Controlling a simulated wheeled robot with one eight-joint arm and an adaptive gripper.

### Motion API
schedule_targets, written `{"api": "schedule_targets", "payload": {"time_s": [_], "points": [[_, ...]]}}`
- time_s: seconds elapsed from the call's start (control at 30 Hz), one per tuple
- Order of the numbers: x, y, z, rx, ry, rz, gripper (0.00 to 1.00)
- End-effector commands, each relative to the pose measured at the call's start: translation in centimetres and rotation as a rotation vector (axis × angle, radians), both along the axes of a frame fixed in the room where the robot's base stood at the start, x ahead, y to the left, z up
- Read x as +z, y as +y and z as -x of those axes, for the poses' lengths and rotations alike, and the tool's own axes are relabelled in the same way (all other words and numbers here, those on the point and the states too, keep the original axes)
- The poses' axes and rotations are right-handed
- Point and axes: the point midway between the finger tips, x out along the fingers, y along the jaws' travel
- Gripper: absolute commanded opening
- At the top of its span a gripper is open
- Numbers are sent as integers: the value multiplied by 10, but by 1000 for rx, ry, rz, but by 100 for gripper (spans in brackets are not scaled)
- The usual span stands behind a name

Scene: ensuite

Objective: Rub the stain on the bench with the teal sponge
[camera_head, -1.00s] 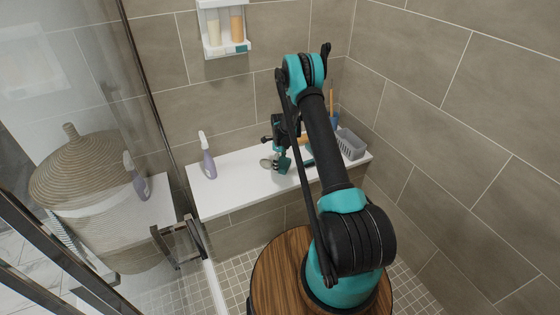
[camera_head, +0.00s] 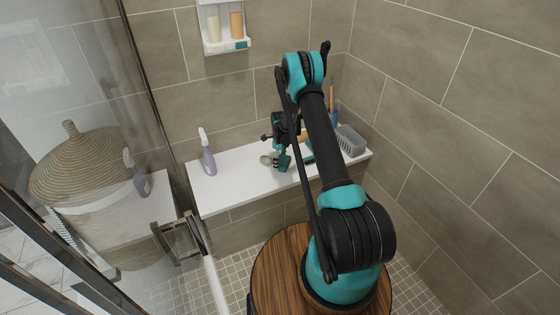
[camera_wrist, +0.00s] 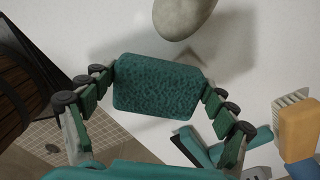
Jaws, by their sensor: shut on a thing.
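The teal sponge (camera_wrist: 157,85) is a dark, rough-textured block in the middle of the wrist view. My gripper (camera_wrist: 158,83) is shut on it, with one finger at each short end. In the head view my gripper (camera_head: 281,155) is low over the white bench (camera_head: 235,174). I cannot tell whether the sponge touches the bench. A faint grey-brown patch (camera_wrist: 188,55) shows on the bench just beyond the sponge's edge. It may be the stain or a shadow, and the sponge hides part of that area.
A grey rounded stone (camera_wrist: 183,15) lies just beyond the sponge. A teal-handled tool (camera_wrist: 228,148) and an orange-backed brush (camera_wrist: 300,128) lie to the right. A purple spray bottle (camera_head: 208,158) stands left, and a grey basket (camera_head: 351,143) right. Tiled walls enclose the bench.

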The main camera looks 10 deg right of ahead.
Motion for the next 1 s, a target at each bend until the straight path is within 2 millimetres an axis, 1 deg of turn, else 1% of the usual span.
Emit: {"api": "schedule_targets", "payload": {"time_s": [0.8,1.0], "points": [[-15,0,0,0,0,0,62],[-15,1,-3,0,0,0,62]]}}
